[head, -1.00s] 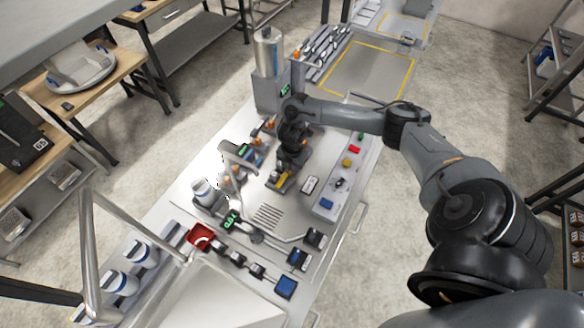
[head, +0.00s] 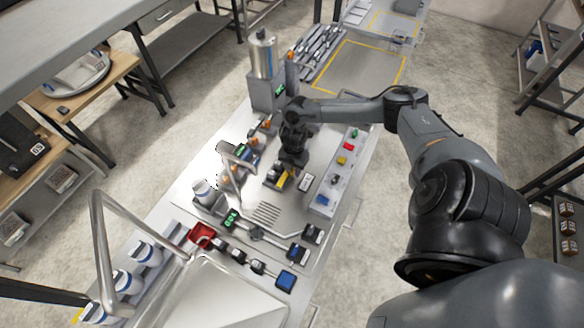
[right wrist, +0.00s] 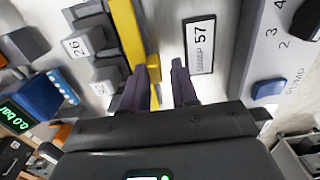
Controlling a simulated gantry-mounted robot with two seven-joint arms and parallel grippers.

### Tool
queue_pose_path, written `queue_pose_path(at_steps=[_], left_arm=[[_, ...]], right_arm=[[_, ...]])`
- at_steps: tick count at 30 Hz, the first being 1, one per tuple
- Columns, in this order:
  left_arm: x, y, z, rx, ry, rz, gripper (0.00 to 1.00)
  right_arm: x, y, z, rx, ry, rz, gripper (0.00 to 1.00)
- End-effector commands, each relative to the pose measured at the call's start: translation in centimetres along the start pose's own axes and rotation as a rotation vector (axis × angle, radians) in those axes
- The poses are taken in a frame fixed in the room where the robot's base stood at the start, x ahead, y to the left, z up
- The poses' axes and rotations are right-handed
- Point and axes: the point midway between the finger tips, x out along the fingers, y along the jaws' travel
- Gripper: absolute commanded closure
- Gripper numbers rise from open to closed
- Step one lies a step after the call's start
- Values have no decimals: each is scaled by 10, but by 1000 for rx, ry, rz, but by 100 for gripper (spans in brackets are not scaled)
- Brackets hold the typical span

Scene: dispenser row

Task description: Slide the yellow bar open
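The yellow bar (right wrist: 126,32) runs along a grey block in the right wrist view, with a small yellow tab on its right side. In the head view a short piece of the yellow bar (head: 282,183) shows just below my right gripper (head: 291,168). In the right wrist view my right gripper (right wrist: 163,78) has its two dark fingers apart with a gap between them. The left finger is close beside the yellow bar and tab; I cannot tell whether it touches. The lower bar is partly hidden by the gripper. My left gripper is not in view.
A white label plate marked 57 (right wrist: 200,45) lies right of the bar. Grey blocks (right wrist: 85,38) stand to its left. A button panel (head: 335,175) runs along the bench's right side. A steel cylinder (head: 262,55) stands behind.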

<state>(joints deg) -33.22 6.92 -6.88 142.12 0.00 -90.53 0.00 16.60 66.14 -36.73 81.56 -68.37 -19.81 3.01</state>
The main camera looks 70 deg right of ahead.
Motion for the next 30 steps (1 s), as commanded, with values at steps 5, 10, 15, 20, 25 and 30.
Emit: queue_pose_path(at_steps=[5,10,15,20,25,30], left_arm=[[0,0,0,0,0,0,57],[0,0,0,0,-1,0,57],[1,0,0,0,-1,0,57],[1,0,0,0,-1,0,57],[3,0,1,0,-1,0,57],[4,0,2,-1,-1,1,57]], right_arm=[[0,0,0,1,-2,-1,73],[0,0,1,1,-2,1,73],[-10,1,1,2,-2,4,73],[-32,1,1,-1,-3,4,73],[-62,1,1,-1,-3,4,73],[-88,1,1,0,-2,3,73]])
